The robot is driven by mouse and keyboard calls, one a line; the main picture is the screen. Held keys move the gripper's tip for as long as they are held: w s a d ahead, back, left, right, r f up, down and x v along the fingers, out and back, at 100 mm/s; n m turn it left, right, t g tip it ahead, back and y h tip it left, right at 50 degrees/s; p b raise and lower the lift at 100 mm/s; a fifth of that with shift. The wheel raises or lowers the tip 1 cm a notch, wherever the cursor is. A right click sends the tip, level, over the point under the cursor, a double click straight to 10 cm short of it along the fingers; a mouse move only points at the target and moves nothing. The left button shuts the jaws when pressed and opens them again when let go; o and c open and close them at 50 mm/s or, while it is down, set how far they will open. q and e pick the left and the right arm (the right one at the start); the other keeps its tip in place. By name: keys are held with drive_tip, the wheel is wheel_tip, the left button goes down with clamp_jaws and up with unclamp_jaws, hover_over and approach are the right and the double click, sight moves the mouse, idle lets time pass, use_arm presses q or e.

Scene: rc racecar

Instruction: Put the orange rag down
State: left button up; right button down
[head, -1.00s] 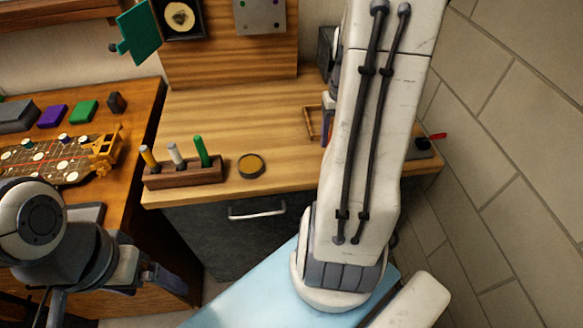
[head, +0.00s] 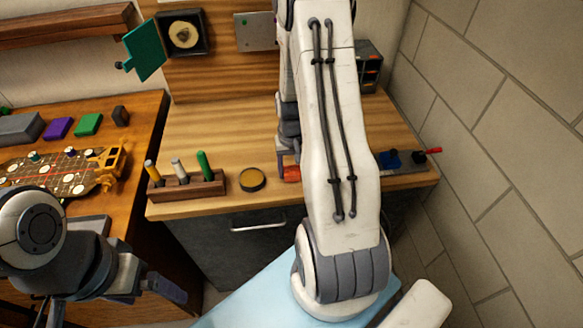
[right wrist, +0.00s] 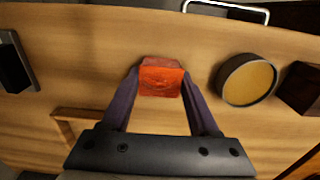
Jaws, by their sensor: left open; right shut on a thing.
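The orange rag (right wrist: 161,77) is a small, red-orange folded block pinched between the fingertips of my right gripper (right wrist: 160,84) in the right wrist view. In the head view the rag (head: 291,173) shows just left of my right arm, over the front part of the wooden bench (head: 225,125). I cannot tell whether its underside touches the bench. My right gripper (head: 289,160) is mostly hidden by its own arm there. My left gripper (head: 165,287) is open and empty at the lower left, in front of the benches.
A round tin (head: 252,179) and a wooden block with upright tools (head: 187,187) stand left of the rag. A wooden frame (right wrist: 80,115) lies on the bench nearby. A grey tray (head: 402,162) is at the right. Bare bench lies behind the tin.

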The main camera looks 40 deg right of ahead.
sight(292, 169)
drive_tip(key=shift+f, duration=0.25)
drive_tip(key=shift+f, duration=0.15)
drive_tip(key=shift+c, duration=0.7)
unclamp_jaws()
drive_tip(key=shift+r, duration=0.2)
drive_tip(key=shift+r, duration=0.25)
wheel_tip(292, 169, up, 12)
drive_tip(key=b, duration=0.1)
drive_tip(key=shift+f, duration=0.15)
